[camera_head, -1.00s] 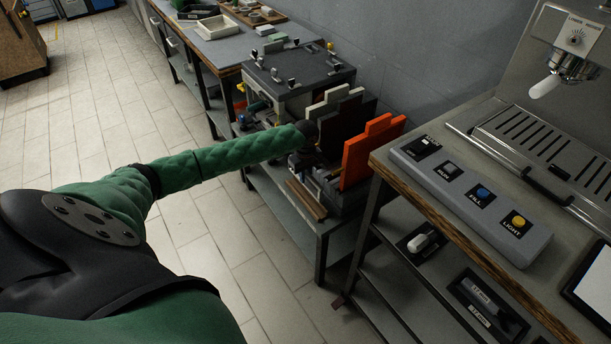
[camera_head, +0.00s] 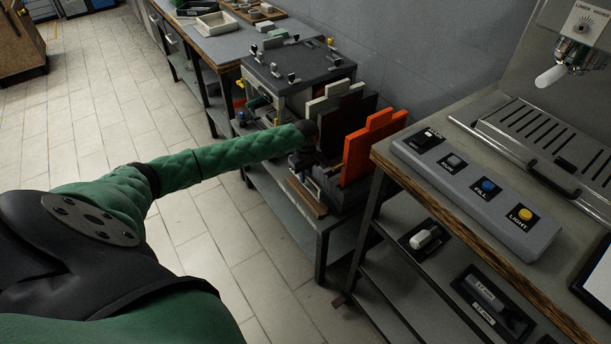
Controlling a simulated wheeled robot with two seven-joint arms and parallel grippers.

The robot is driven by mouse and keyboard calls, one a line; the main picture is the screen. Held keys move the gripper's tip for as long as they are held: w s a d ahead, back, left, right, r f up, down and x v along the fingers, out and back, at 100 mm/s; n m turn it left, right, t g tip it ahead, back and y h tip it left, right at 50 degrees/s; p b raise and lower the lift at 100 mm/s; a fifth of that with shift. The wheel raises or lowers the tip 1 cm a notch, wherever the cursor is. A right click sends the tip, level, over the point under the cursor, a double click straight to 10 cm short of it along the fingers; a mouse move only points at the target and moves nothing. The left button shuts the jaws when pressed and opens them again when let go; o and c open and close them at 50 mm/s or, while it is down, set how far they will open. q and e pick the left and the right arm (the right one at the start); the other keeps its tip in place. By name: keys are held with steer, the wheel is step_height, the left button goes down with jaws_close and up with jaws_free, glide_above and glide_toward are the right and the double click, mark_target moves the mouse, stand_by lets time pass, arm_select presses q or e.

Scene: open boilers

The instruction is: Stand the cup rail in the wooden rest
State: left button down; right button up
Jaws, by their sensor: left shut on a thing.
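My left gripper (camera_head: 312,136) is at the end of the green arm, beside a dark upright panel (camera_head: 352,118) at the open boiler machine. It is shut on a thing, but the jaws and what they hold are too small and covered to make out. A wooden strip (camera_head: 306,198) lies low at the machine's front edge. I cannot tell whether it is the wooden rest. The cup rail cannot be clearly picked out. My right gripper is not in view.
An orange panel (camera_head: 371,146) and pale grey panels (camera_head: 325,101) stand upright around the dark one. The machine's dark top (camera_head: 297,66) carries small fittings. A counter with a button box (camera_head: 475,190) and coffee machine is close at right. The tiled floor (camera_head: 95,130) is clear.

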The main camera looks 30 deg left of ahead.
mark_target(306, 186)
arm_select(q)
steer(key=shift+f+b, duration=0.35)
steer(key=shift+f, duration=0.1)
steer(key=shift+f+p, duration=0.4)
steer(key=shift+f, duration=0.2)
steer(key=shift+f+p, duration=0.3)
steer(key=shift+f, duration=0.55)
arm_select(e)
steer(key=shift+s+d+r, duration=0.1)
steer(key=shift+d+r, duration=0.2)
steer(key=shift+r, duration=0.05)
arm_select(q)
steer(key=shift+f, duration=0.55)
steer(key=shift+f, duration=0.35)
steer(key=c, duration=1.5)
jaws_free()
steer(key=shift+o, duration=0.9)
steer(key=shift+f, duration=0.1)
